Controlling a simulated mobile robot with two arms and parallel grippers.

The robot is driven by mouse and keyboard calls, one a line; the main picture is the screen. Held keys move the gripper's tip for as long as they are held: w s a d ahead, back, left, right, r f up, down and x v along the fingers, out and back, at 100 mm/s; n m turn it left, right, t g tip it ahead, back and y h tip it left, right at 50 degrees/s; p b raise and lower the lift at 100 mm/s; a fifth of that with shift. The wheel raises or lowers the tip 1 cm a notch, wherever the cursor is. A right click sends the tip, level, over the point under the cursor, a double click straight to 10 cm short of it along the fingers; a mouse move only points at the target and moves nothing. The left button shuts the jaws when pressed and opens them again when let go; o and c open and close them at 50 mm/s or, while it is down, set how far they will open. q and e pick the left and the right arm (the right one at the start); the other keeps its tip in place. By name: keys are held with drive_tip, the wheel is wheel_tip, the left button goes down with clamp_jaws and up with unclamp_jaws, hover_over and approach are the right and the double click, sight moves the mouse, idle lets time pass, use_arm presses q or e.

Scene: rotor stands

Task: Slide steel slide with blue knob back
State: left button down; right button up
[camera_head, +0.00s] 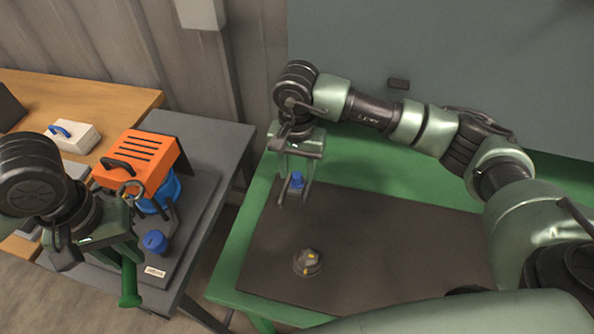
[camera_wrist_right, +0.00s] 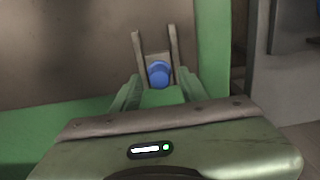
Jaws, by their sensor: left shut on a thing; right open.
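The blue knob (camera_head: 297,181) stands at the left back of the brown mat on the green table; it also shows in the right wrist view (camera_wrist_right: 158,72). A small patch of the steel slide (camera_wrist_right: 156,58) shows behind it; the rest is hidden. My right gripper (camera_head: 293,197) is open and points down, one finger on each side of the knob, with gaps visible in the wrist view. My left gripper (camera_head: 122,247) is shut on a green handle-like thing (camera_head: 130,286) that hangs down in front of the left stand.
A grey hub with yellow marks (camera_head: 308,262) sits on the brown mat (camera_head: 400,245). On the grey table at left are an orange slotted housing (camera_head: 137,160) and another blue knob (camera_head: 155,241). The mat's right part is clear.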

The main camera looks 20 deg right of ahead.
sight(297, 175)
use_arm(q)
drive_tip(key=shift+r+p, duration=0.95)
drive_tip(key=shift+r, duration=0.2)
use_arm(e)
drive_tip(key=shift+r, duration=3.05)
